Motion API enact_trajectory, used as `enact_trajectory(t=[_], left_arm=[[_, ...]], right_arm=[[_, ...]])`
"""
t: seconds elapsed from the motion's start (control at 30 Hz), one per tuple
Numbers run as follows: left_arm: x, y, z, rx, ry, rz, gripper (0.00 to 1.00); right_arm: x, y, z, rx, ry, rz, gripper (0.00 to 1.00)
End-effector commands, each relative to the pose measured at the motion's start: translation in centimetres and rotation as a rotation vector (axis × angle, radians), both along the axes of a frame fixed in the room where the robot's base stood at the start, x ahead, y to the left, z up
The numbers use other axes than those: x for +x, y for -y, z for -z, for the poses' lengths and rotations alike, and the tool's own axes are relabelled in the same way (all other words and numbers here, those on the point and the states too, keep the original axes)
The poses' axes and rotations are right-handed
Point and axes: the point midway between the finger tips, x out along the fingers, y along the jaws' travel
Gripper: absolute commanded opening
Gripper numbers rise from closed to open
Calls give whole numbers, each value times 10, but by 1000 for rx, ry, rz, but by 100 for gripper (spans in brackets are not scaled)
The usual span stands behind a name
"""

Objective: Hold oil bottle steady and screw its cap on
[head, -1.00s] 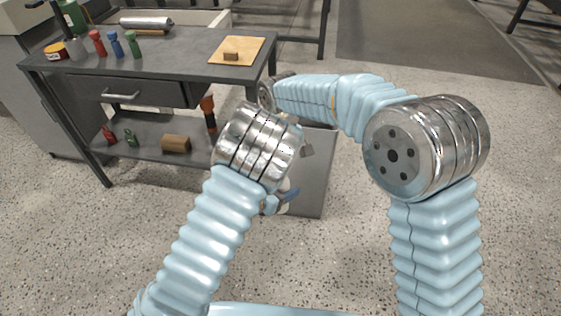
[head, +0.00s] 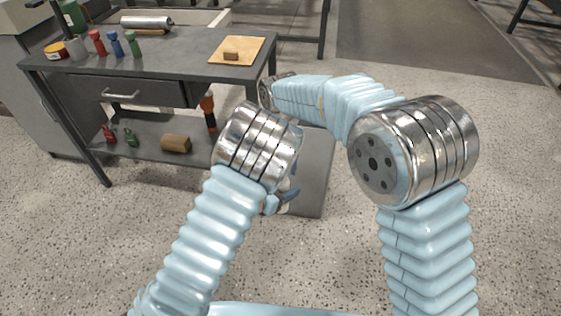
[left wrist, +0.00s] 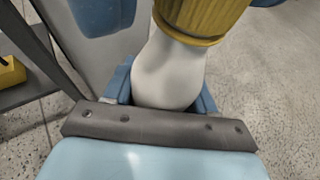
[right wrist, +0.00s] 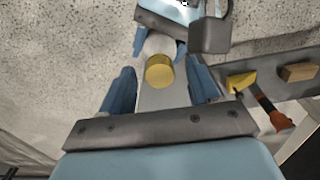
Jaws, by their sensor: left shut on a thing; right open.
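The oil bottle (left wrist: 166,72) is white and smooth, and it stands between the blue fingers of my left gripper (left wrist: 166,90), which is shut on it. A ribbed gold-yellow cap (left wrist: 200,18) sits at the bottle's neck end; how tightly it sits cannot be told. In the right wrist view the cap (right wrist: 160,72) lies between the spread fingers of my right gripper (right wrist: 160,82), with gaps on both sides. The bottle (right wrist: 158,45) shows behind it. In the head view, my left gripper (head: 283,198) is mostly hidden behind my wrist, and the bottle cannot be made out.
A grey pedestal (head: 312,185) stands behind my grippers. A dark workbench (head: 180,63) at the left holds several small bottles and a tan board (head: 236,50). Its lower shelf carries a brown block (head: 175,144) and an orange-handled tool (head: 208,112). The floor at right is clear.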

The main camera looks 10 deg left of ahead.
Motion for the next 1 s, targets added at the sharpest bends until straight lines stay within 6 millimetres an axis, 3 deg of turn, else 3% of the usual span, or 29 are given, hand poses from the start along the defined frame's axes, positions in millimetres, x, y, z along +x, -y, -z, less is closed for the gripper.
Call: enact_trajectory(t=[0.17, 0.5, 0.7, 1.0], left_arm=[[0, 0, 0, -1, 1, 0, 0], [0, 0, 0, -1, 1, 0, 0], [0, 0, 0, -1, 1, 0, 0], [0, 0, 0, -1, 1, 0, 0]], right_arm=[[0, 0, -12, 2, 1, 0, 61], [1, 0, -81, 2, 3, 0, 61], [1, 0, -110, 2, 2, 0, 61], [0, 0, -120, 0, 0, 0, 61]])
